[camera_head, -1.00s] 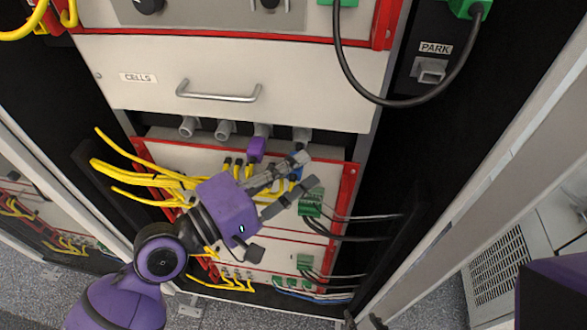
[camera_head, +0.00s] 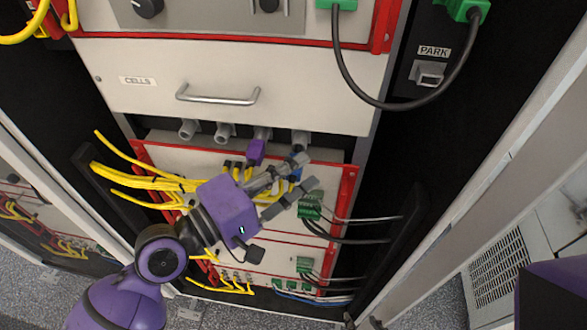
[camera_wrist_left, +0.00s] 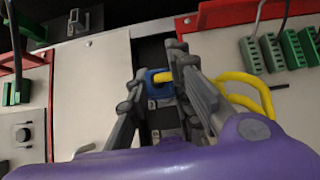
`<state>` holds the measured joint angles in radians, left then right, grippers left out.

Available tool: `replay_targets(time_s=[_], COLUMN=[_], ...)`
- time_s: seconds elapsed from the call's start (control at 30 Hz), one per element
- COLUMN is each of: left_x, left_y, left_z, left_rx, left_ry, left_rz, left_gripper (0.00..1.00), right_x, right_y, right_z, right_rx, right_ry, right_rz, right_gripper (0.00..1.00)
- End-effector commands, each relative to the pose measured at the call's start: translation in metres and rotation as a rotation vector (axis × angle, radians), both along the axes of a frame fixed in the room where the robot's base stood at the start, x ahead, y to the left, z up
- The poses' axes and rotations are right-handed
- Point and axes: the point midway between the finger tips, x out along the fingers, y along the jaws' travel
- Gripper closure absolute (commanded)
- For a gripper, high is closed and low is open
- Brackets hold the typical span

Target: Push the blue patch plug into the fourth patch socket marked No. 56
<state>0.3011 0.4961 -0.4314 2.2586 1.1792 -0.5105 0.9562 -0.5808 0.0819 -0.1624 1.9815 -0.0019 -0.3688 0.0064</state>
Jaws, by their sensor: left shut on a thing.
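The blue patch plug (camera_wrist_left: 157,76) has a yellow cable and sits between the fingertips of my left gripper (camera_wrist_left: 152,82) in the left wrist view. My left gripper is shut on it. In the head view my left gripper (camera_head: 303,172) reaches the patch strip at the right side of the lower white panel, and a bit of the blue plug (camera_head: 296,174) shows between its fingers. The plug is at the dark socket strip (camera_wrist_left: 165,130); I cannot tell how deep it sits. The socket under it is hidden, and the small labels are too small to read.
Yellow cables (camera_head: 150,181) bunch left of my gripper. Green connectors (camera_head: 310,206) with dark leads sit close on its right. Grey stubs (camera_head: 225,132) and a purple plug (camera_head: 257,151) hang above, under the CELLS drawer (camera_head: 230,85).

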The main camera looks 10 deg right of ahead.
Motion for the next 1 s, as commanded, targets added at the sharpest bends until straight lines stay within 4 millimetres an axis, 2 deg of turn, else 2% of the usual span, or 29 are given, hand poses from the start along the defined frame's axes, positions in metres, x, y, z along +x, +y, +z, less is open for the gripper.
replay_targets(time_s=[1.0], left_x=[0.014], left_y=[-0.005], left_z=[0.000], left_rx=[0.000], left_ry=[-0.001], left_rz=[0.000], left_gripper=[0.95], right_x=[0.000], right_y=[0.001], right_z=[0.000], right_rx=[0.002], right_ry=[0.000], right_rz=[-0.002], right_gripper=[0.60])
